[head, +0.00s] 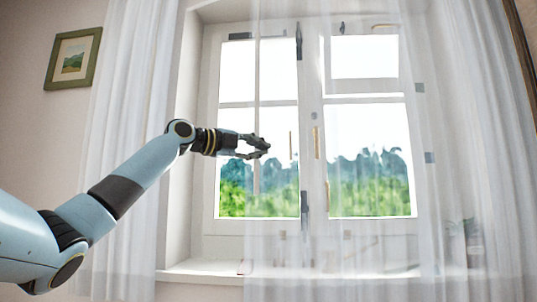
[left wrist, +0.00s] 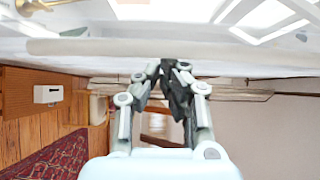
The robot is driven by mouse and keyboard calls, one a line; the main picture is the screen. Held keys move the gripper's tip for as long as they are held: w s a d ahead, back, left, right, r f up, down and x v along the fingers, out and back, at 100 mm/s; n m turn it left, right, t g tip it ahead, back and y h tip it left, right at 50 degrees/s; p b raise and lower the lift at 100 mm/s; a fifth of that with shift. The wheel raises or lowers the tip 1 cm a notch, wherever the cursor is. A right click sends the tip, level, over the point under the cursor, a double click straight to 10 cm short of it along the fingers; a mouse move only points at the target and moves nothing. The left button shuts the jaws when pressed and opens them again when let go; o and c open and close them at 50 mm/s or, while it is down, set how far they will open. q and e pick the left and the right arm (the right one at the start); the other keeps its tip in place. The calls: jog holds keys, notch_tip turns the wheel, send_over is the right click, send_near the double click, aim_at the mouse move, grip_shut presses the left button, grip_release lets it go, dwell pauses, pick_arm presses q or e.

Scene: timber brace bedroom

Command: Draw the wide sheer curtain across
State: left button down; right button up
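The wide sheer curtain (head: 465,130) hangs across the right part of the window in the head view. Its folds are thick at the right and thin toward the middle, and its left edge runs down over the left casement. My left gripper (head: 262,150) is at that edge, about mid-height of the window. Its fingertips meet and look shut on the thin fabric, though the pinched cloth itself is hard to make out. In the left wrist view the gripper (left wrist: 168,66) shows its two fingers converging at the tips. My right gripper is not in view.
Another sheer curtain (head: 130,140) hangs left of the window, behind my left arm. The window sill (head: 205,272) runs below; a dim plant shows at its right end. A framed picture (head: 73,58) hangs at left. A red rug (left wrist: 55,160) lies on the wooden floor.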

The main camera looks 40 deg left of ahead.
pick_arm(q)
jog(key=shift+a, duration=0.15)
notch_tip(320, 180, up, 10)
dwell(0.7)
dwell(0.3)
